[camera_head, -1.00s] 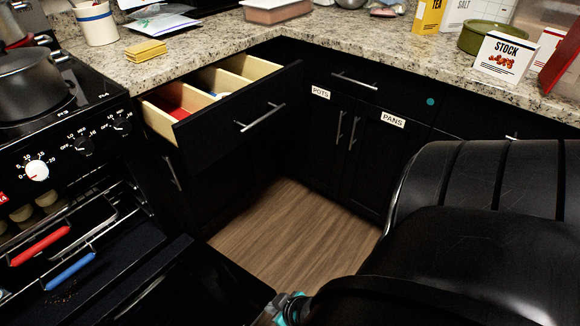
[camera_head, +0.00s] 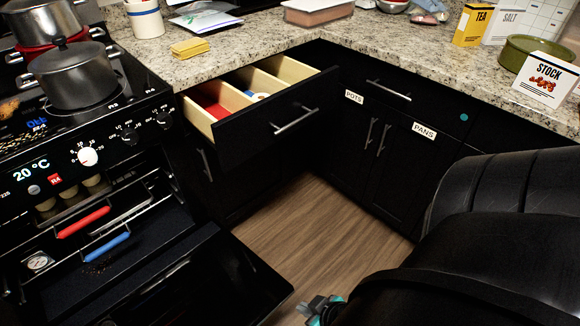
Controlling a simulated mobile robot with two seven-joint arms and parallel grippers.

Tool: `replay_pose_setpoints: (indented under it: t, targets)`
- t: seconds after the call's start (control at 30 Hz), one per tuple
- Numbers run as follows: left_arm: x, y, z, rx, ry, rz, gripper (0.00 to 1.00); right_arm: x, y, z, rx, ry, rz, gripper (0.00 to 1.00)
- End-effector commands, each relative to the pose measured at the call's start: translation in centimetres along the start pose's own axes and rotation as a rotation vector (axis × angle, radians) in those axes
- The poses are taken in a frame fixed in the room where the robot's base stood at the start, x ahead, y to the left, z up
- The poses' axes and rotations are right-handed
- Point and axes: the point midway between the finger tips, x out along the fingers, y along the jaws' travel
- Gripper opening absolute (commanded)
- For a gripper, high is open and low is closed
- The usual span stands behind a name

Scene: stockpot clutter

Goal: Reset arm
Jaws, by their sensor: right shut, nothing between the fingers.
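My right arm (camera_head: 490,240) is a large black shape filling the lower right of the head view. Only a small part of my right gripper (camera_head: 322,310) shows at the bottom edge, grey with teal parts, over the wooden floor. It is shut and holds nothing. It is low, just right of the open oven door (camera_head: 225,285), and apart from the cabinets. My left arm and left gripper are not in view.
A drawer (camera_head: 275,125) stands open below the granite counter (camera_head: 240,55). The oven at left is open, with red (camera_head: 83,222) and blue (camera_head: 107,248) handles inside. A dark pot (camera_head: 75,75) sits on the stove. Bare floor (camera_head: 320,225) lies between oven and cabinets.

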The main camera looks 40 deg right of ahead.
Motion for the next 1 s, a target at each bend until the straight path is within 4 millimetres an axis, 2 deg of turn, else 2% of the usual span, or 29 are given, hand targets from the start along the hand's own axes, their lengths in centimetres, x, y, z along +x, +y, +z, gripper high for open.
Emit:
replay_pose_setpoints:
  t: [0.23, 0.37, 0.47, 0.7, 0.83, 1.0]
  targets:
    - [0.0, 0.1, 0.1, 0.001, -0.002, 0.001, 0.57, 0.0, 0.0, 0.1, 0.000, -0.001, 0.001, 0.00]
    - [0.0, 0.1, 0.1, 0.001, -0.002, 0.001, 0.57, 1.0, 0.6, 1.0, -0.013, -0.021, 0.013, 0.00]
    - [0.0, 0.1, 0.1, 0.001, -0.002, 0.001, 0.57, 2.6, 1.4, 2.7, -0.034, -0.057, 0.030, 0.00]
    - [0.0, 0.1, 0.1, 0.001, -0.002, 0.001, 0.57, 7.0, 3.1, 8.5, -0.100, -0.178, 0.057, 0.00]
    - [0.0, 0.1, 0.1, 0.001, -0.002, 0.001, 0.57, 8.7, 3.3, 11.6, -0.130, -0.245, 0.056, 0.00]
    - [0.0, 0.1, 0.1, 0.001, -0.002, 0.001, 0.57, 10.2, 2.5, 15.5, -0.164, -0.329, 0.038, 0.00]
